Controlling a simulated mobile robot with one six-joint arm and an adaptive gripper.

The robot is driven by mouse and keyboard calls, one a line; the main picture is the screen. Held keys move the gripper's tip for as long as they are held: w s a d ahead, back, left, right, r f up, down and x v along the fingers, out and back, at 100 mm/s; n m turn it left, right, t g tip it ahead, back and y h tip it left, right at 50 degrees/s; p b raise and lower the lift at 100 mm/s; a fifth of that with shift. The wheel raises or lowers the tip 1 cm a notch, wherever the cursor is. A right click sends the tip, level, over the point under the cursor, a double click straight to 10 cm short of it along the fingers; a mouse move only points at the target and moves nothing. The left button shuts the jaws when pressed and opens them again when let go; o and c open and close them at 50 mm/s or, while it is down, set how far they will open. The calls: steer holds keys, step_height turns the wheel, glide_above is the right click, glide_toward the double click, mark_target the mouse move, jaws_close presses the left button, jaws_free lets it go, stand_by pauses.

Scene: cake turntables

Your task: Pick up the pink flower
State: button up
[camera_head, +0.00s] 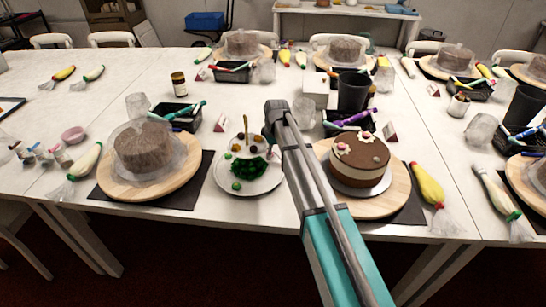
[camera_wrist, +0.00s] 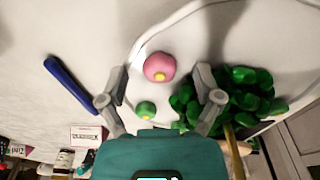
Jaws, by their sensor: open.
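The pink flower (camera_wrist: 159,67), round with a yellow centre, lies on a white plate (camera_wrist: 146,35) in the wrist view. My gripper (camera_wrist: 160,82) is open and empty, with one finger to each side of the flower's lower edge; no contact is visible. A green flower (camera_wrist: 146,110) with a yellow centre lies nearer my palm, between the fingers. In the head view my gripper (camera_head: 276,118) is above the table beside the plate (camera_head: 222,178). I cannot clearly make out the pink flower on the plate there.
Green leaf-like pieces (camera_wrist: 250,76) are heaped by my right finger. A blue stick (camera_wrist: 70,84) lies to the left. In the head view a decorated cake (camera_head: 359,160) stands right of my arm, and a covered brown cake (camera_head: 143,147) stands left of the plate.

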steer(key=shift+c, duration=0.2)
stand_by(0.3)
steer(key=c, duration=0.8)
